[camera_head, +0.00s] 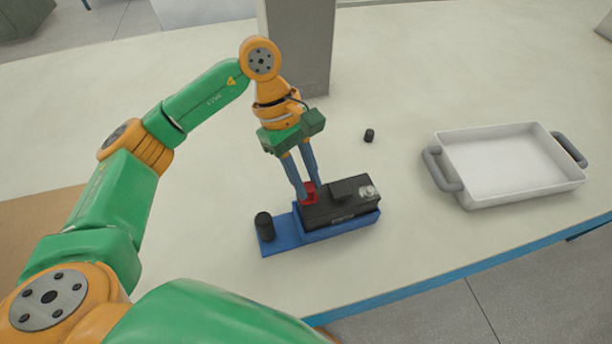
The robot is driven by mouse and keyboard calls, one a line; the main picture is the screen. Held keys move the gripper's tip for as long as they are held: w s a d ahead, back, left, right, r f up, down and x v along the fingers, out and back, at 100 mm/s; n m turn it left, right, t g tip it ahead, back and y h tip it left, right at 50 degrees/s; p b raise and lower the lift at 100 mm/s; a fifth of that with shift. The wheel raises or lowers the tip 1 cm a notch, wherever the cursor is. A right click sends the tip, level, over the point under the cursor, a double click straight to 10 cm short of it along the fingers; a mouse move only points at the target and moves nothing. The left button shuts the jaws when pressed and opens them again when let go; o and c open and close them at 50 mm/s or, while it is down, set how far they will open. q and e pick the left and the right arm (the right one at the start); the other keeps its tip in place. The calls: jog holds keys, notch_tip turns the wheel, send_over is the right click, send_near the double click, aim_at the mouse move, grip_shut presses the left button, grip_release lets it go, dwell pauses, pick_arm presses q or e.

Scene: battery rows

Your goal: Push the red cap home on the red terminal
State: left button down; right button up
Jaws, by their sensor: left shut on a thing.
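The red cap (309,195) is at the left end of the black battery (338,206). My left gripper (307,190) reaches down from above with its blue fingers shut on the red cap. The cap sits at the battery's top left corner; the red terminal is hidden under it, and I cannot tell how far down the cap is. A bare silver terminal (369,192) shows at the battery's right end. The battery lies on a blue base (290,239). My right gripper is not in view.
A black cap (264,226) stands on the base's left end. A small black piece (369,135) lies on the table behind the battery. A white tray (455,165) with grey handles stands at the right. A grey column (312,50) rises behind my gripper.

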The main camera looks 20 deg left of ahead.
pick_arm(q)
jog(key=shift+f, duration=0.15)
jog(key=c, duration=0.6)
grip_release()
jog(key=shift+o, duration=0.4)
jog(key=o, duration=0.4)
jog(key=shift+o, duration=0.2)
jog(key=shift+r+p, duration=2.3)
jog(key=shift+r, duration=1.3)
jog(key=shift+f, duration=0.1)
